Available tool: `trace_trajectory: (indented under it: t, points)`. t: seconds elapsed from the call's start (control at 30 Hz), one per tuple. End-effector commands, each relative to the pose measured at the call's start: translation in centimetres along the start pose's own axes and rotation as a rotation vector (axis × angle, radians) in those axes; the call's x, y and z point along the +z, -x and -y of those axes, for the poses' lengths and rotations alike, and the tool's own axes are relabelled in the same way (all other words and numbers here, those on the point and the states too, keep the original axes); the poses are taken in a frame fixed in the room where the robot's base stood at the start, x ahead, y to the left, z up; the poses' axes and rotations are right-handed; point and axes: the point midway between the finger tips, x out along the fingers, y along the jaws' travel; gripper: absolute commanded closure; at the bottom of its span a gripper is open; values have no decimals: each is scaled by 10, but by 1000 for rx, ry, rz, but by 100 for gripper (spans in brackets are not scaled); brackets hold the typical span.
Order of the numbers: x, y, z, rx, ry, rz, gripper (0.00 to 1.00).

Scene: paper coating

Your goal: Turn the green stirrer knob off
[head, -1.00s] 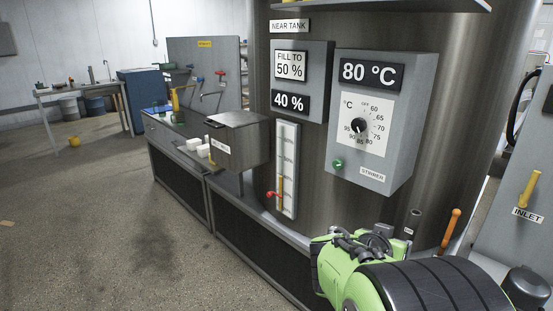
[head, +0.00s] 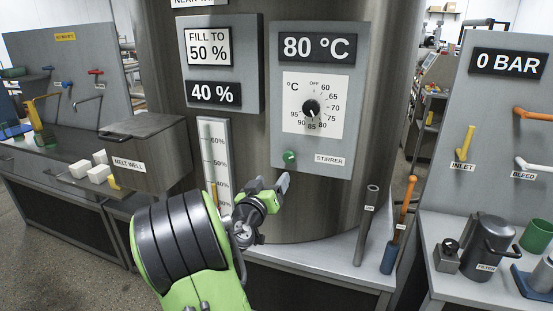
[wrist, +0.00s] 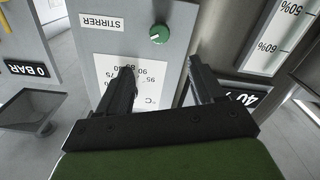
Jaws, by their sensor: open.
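The green stirrer knob (head: 290,157) sits at the lower left of the grey control panel (head: 348,110), left of the STIRRER label (head: 330,161). It has a pale pointer line. My gripper (head: 275,192) is below the knob in the head view, apart from it. In the upside-down wrist view, the knob (wrist: 159,34) shows beyond and between the open, empty fingers of my gripper (wrist: 162,78). The black temperature dial (head: 311,108) above the knob points near 85, under an 80 °C display (head: 318,47).
A level gauge (head: 214,150) and a 40 % display (head: 214,93) are left of the panel. The melt well box (head: 150,160) stands further left. An upright grey tube (head: 370,205) and an orange-handled tool (head: 404,210) stand right of my gripper.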

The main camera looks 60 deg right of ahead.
Motion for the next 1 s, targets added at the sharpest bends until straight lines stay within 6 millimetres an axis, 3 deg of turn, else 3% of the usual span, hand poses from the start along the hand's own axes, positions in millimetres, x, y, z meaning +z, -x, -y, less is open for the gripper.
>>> trace_trajectory:
  t: [0.3, 0.5, 0.67, 0.9, 1.0]
  points:
    - [-2, -81, -3, 5, -1, 0, 33]
    - [-1, -124, -2, 3, 0, 0, 33]
    - [-1, -139, 0, 0, 0, 0, 33]
    - [0, -140, 0, -1, 1, 1, 33]
    - [0, -140, 0, -1, 0, 1, 47]
